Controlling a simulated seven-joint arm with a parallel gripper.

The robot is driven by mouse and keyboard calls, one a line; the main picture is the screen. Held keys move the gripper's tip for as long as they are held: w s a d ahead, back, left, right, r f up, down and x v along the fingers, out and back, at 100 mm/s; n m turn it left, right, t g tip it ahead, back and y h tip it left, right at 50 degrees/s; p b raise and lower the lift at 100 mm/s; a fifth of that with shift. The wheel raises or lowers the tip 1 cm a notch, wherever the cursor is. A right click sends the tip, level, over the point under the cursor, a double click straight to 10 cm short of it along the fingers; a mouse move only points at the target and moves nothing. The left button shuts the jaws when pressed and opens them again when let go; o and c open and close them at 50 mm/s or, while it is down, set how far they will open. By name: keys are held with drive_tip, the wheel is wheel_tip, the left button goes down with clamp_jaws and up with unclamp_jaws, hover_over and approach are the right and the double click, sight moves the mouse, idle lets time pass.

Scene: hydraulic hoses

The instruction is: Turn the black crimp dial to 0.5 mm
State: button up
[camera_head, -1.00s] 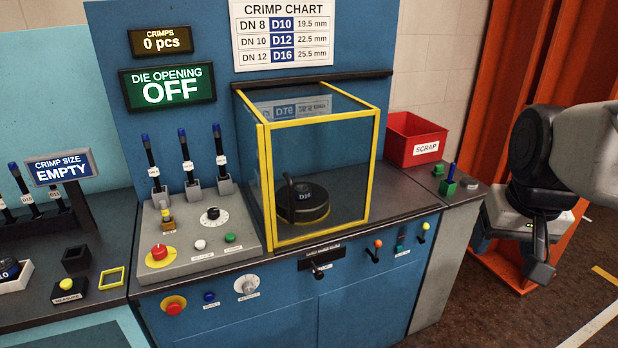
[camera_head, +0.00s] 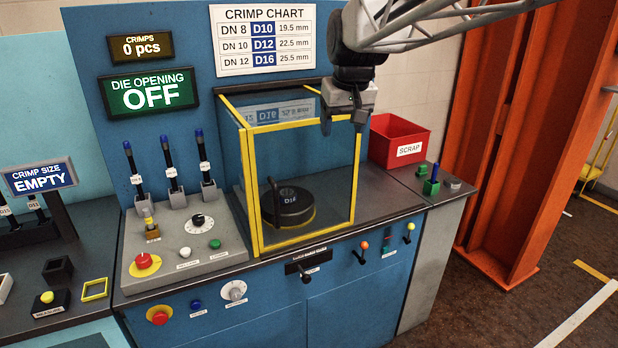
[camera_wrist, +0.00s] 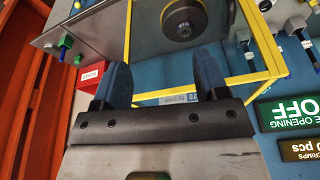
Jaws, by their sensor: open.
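The black crimp dial (camera_head: 198,220) is a small black knob on a white scale, on the grey sloped control panel (camera_head: 185,270). Its pointer and scale marks are too small to read in the head view. My gripper (camera_head: 343,122) is at the upper right, in front of the guard box's top right corner, well to the right of the dial and above it. Its jaws are apart and empty. In the wrist view, the two blue fingers (camera_wrist: 163,75) stand apart with nothing between them.
The yellow-framed guard box (camera_head: 248,190) stands right of the panel, with a black die (camera_head: 290,210) inside. Three upright levers (camera_head: 171,170) rise behind the dial. White and green buttons and a red emergency button (camera_head: 143,262) sit on the panel. A red scrap bin (camera_head: 395,145) is at right.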

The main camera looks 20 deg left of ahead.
drive_tip(key=w+a, duration=0.1)
drive_tip(key=a, duration=0.4)
drive_tip(key=w+a+n, duration=0.1)
drive_tip(key=a, duration=0.4)
drive_tip(key=w+a+n, duration=0.1)
drive_tip(key=a, duration=0.5)
drive_tip(key=shift+r+y, duration=0.3)
drive_tip(key=shift+r, duration=0.1)
drive_tip(key=n+g+h, duration=0.2)
drive_tip(key=n+g, duration=0.1)
drive_tip(key=n, duration=0.2)
hover_over(198, 217)
wheel_tip(198, 217, down, 28)
drive_tip(key=shift+a+r, duration=0.1)
drive_tip(key=shift+f, duration=0.3)
drive_tip(key=shift+f, duration=3.75)
drive_tip(key=shift+c, duration=0.2)
